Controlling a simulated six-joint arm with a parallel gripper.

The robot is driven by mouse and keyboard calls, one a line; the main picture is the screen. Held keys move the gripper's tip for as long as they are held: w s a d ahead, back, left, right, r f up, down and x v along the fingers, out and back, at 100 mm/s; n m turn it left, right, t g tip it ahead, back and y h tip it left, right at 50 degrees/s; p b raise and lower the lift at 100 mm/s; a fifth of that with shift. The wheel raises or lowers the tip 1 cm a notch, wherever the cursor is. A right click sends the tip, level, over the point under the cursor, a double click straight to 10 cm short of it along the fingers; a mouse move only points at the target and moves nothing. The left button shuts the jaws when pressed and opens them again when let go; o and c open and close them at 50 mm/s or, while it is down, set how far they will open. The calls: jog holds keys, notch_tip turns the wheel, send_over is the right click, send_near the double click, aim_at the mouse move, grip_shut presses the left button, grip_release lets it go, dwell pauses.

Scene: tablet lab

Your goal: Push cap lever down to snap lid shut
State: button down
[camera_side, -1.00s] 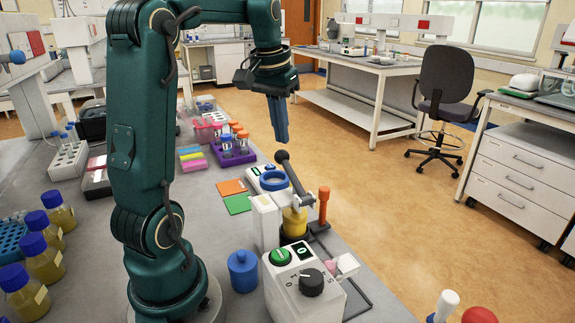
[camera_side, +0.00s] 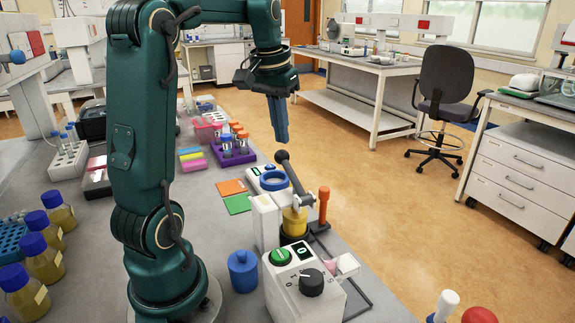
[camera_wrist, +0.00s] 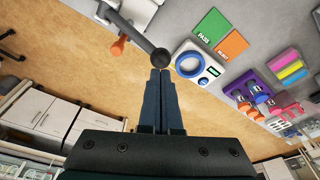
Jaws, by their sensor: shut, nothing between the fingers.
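The cap lever (camera_side: 292,171) is a dark grey bar with a round knob at its upper end, and it stands raised and tilted. It rises from a white press device (camera_side: 265,222) that has a yellow part (camera_side: 295,222) under the lever. My gripper (camera_side: 281,140) is shut and empty, pointing down above the lever knob and apart from it. In the wrist view my closed fingertips (camera_wrist: 160,72) appear just below the lever knob (camera_wrist: 161,57); the gap in depth is hard to judge there. The lid itself cannot be made out clearly.
An orange-topped post (camera_side: 323,205) stands right of the lever. A blue ring on a white device (camera_side: 273,180) sits behind it. A control box (camera_side: 303,285) with a green button and dark knob is in front. A purple tube rack (camera_side: 232,153) stands further back. The bench edge is close on the right.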

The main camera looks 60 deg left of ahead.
jog(key=shift+f, duration=1)
jog(key=shift+a+f, duration=0.15)
jog(key=shift+f, duration=0.35)
dwell(0.5)
jog(key=shift+a+f, duration=0.1)
jog(key=shift+f, duration=0.25)
dwell(0.4)
jog(key=shift+d+r, duration=0.25)
jog(key=shift+r, duration=0.95)
